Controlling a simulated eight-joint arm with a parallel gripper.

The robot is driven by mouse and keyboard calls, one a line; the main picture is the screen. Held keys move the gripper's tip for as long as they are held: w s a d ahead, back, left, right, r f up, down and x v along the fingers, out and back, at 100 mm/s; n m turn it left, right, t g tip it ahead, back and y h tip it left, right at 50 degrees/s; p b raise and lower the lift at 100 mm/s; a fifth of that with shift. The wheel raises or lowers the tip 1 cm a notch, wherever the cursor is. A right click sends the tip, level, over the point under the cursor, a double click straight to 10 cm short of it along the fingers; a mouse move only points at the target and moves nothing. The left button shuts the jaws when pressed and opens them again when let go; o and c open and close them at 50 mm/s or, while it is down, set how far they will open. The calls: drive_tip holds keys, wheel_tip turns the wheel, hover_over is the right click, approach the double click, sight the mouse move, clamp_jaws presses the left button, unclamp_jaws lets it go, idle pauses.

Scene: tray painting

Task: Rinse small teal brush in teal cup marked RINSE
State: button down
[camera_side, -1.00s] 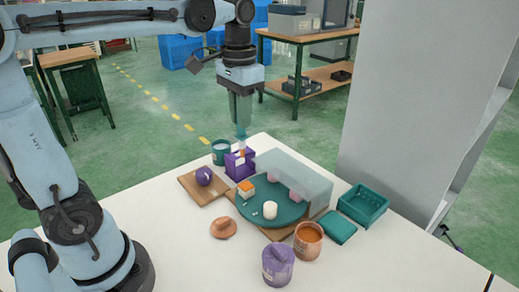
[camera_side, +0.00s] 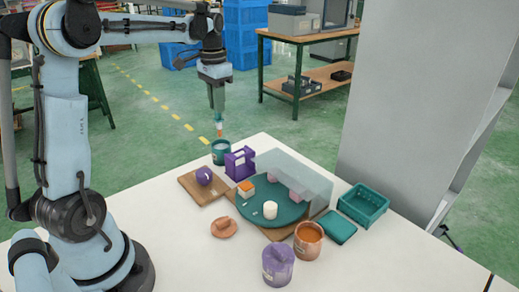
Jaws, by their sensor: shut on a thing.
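My gripper (camera_side: 217,112) is shut on the small brush (camera_side: 219,127), which hangs upright below the fingers. Only its lower part shows, with an orange band and a pale tip; the fingers hide the rest. The teal cup (camera_side: 221,158) stands at the table's far left corner, with pale liquid inside. The RINSE marking is not readable.
A purple holder (camera_side: 240,164) stands right of the cup. A wooden board (camera_side: 190,187) with a purple ball (camera_side: 204,176) lies in front. Purple (camera_side: 278,268) and copper (camera_side: 307,246) pots stand at the front.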

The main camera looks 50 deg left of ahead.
sight(220, 118)
drive_tip(key=shift+f, duration=3.1)
drive_tip(key=shift+w, duration=0.2)
